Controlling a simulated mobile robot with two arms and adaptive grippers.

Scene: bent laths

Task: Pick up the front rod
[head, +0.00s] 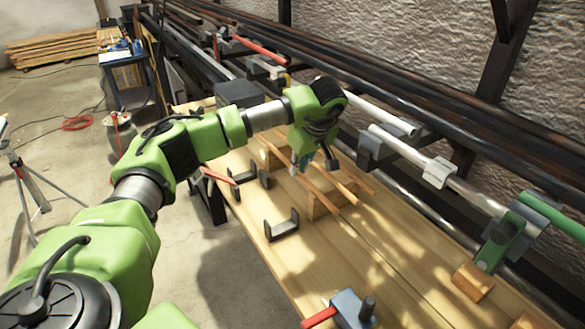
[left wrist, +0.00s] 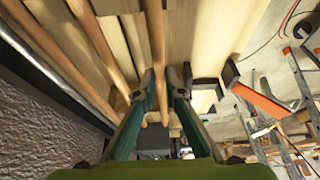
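Several thin wooden rods lie side by side across wooden blocks (head: 318,207) on the workbench. The front rod (head: 316,189) is the one farthest from the wall. My left gripper (head: 312,166) is low over the rods, pointing down. In the left wrist view its two fingers (left wrist: 163,78) stand apart, with the front rod (left wrist: 157,40) running between them; I cannot tell whether either finger touches it. The middle rod (left wrist: 94,40) and another rod (left wrist: 48,62) lie to the left, outside the fingers. My right gripper is not in view.
Black U-shaped brackets (head: 282,226) stand on the bench's front side. A hammer-like tool with a red handle (head: 320,317) lies at the near end. Metal pipes and a rack (head: 400,150) run along the wall behind. The bench middle right (head: 390,255) is clear.

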